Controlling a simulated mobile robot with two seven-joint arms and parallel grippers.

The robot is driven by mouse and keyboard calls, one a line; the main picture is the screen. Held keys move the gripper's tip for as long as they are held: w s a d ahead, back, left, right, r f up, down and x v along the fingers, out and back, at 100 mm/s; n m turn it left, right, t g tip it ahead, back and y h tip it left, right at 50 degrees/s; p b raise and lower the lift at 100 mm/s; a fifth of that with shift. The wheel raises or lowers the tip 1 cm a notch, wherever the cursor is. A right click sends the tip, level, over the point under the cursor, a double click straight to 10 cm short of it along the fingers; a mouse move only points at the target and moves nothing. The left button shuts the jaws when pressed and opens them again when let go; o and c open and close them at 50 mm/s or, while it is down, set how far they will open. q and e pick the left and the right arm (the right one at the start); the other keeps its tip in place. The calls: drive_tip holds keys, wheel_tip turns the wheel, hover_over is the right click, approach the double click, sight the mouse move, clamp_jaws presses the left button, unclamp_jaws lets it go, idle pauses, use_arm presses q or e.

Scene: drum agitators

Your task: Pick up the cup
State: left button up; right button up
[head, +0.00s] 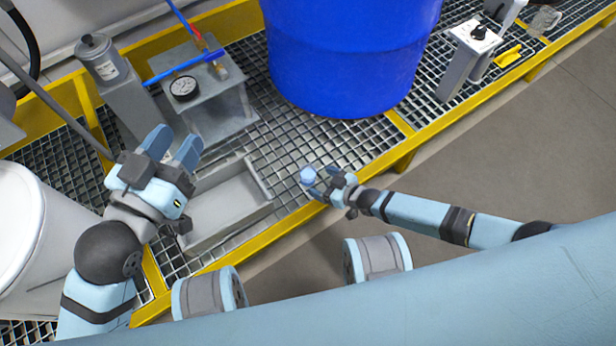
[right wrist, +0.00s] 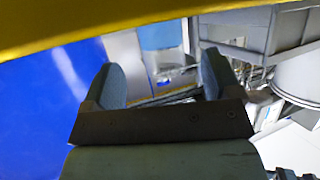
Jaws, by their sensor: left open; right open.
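My left gripper (head: 174,143) is open and empty, raised over the left part of the grating, well away from the cup.
A yellow rail (head: 265,240) edges the platform. A white drum (head: 20,235) stands far left.

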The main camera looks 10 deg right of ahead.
sight(315, 181)
drive_tip(key=b+x, duration=0.1)
drive_tip(key=x, duration=0.1)
drive_tip(key=b+x, duration=0.1)
drive_tip(key=x, duration=0.1)
drive_tip(key=shift+f+b, duration=0.3)
drive_tip(key=shift+w+a, duration=0.25)
drive_tip(key=c, duration=0.9)
use_arm(q)
drive_tip(key=shift+w+a+r+m+t, duration=0.25)
drive_tip(key=shift+w+a+m+t, duration=0.15)
drive_tip(key=shift+w+m+t, duration=0.45)
use_arm(e)
drive_tip(key=shift+c, duration=0.7)
use_arm(q)
drive_tip(key=shift+s+r+g, duration=0.1)
drive_tip(key=shift+s+g, duration=0.1)
drive_tip(key=shift+g, duration=0.05)
use_arm(e)
drive_tip(key=shift+r, duration=0.15)
